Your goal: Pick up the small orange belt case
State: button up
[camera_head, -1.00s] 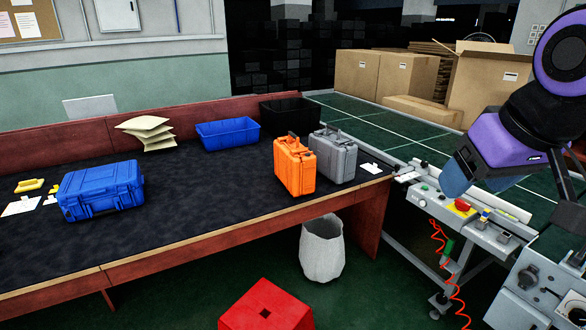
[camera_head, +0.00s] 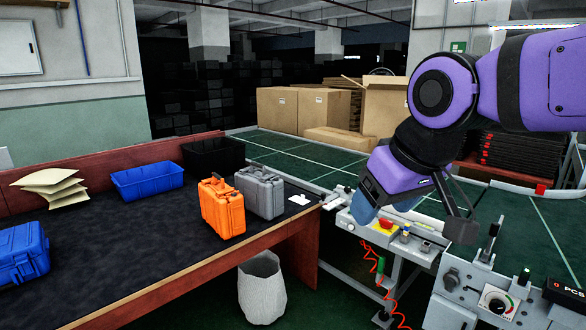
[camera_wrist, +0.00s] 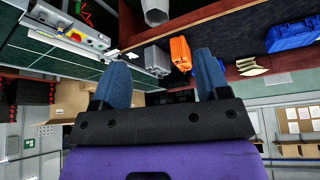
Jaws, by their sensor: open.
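The small orange case (camera_head: 222,208) stands upright on the dark table top, near its right end. It also shows in the wrist view (camera_wrist: 181,54), where the picture is upside down, beyond and between my fingers. My gripper (camera_head: 380,205) is in front of the conveyor controls, right of the case and well apart from it. In the wrist view my gripper (camera_wrist: 160,80) has its two blue fingers spread, with nothing between them. A grey case (camera_head: 261,193) stands close beside the orange case on its right.
The table (camera_head: 130,240) also bears a blue case (camera_head: 22,254), a blue bin (camera_head: 147,180), a black bin (camera_head: 213,156) and stacked envelopes (camera_head: 52,188). A white waste bin (camera_head: 262,288) stands below its front edge. The control panel (camera_head: 400,238) is under my gripper. Cardboard boxes (camera_head: 325,112) stand behind.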

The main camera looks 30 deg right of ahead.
aim_at(222, 206)
jog(key=i+l+u, duration=0.2)
jog(key=i+l, duration=0.2)
jog(key=l, duration=0.2)
jog(key=i+l+u, duration=0.1)
jog(key=l, duration=0.25)
jog(key=i+l+u, duration=0.1)
jog(key=i+l, duration=0.15)
jog(key=i+l+u, duration=0.1)
jog(key=l, duration=0.3)
jog(key=i+l+u, duration=0.1)
jog(key=i+l, duration=0.15)
jog(key=l, duration=0.15)
